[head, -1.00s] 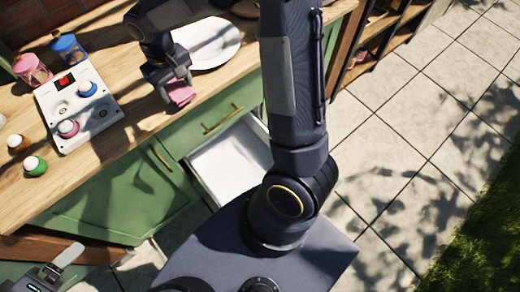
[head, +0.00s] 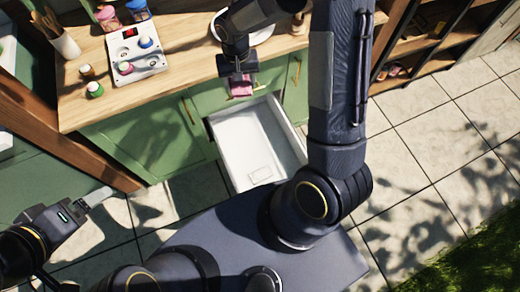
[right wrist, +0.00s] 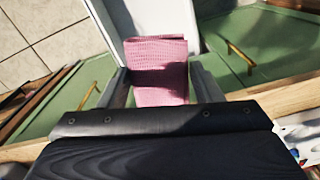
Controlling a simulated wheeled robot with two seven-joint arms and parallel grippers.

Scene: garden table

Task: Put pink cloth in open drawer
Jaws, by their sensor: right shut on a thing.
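The pink cloth (head: 241,87) is in my right gripper (head: 239,80), which is shut on it just off the front edge of the counter. The right wrist view shows the folded cloth (right wrist: 156,62) between the two fingers of the right gripper (right wrist: 157,88), hanging over the inner end of the drawer. The open white drawer (head: 235,135) sticks out from the green cabinet and looks empty apart from a faint rectangle on its floor. My left gripper (head: 92,203) is low at the left, away from the drawer; whether its fingers are apart is unclear.
On the wooden counter (head: 190,60) stand a white panel with coloured knobs (head: 135,52), small bottles (head: 95,89), jars (head: 138,10) and a utensil holder (head: 65,44). A white plate (head: 262,36) lies behind my right arm. Open shelves (head: 425,40) stand right. Paved floor is clear at right.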

